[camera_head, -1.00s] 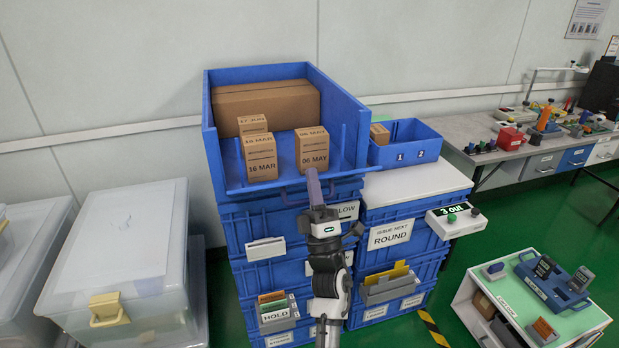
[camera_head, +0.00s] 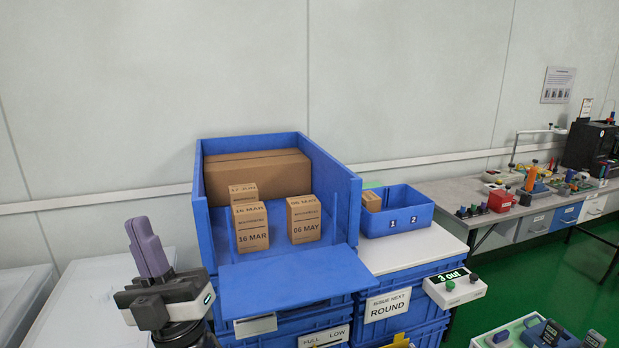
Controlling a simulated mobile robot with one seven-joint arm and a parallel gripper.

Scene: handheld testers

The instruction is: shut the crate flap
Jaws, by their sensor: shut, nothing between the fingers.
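The blue crate (camera_head: 202,215) stands on top of a stack of blue crates, with its front open. Its flap (camera_head: 290,281) is down and juts out toward me from the crate's front bottom edge. No handle shows on the flap's visible face. Inside the crate, a 16 MAR carton (camera_head: 250,228) and a 06 MAY carton (camera_head: 304,219) stand near the front, clear of the flap. My gripper (camera_head: 147,246) is left of the flap and apart from it, with its purple-grey fingers pointing up, shut and empty.
A large carton (camera_head: 257,175) lies at the crate's back. A blue bin (camera_head: 410,215) stands right of the crate on a white top. White lidded boxes (camera_head: 85,310) stand at the left, below my gripper. A 3 out panel (camera_head: 455,288) sits at the right front.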

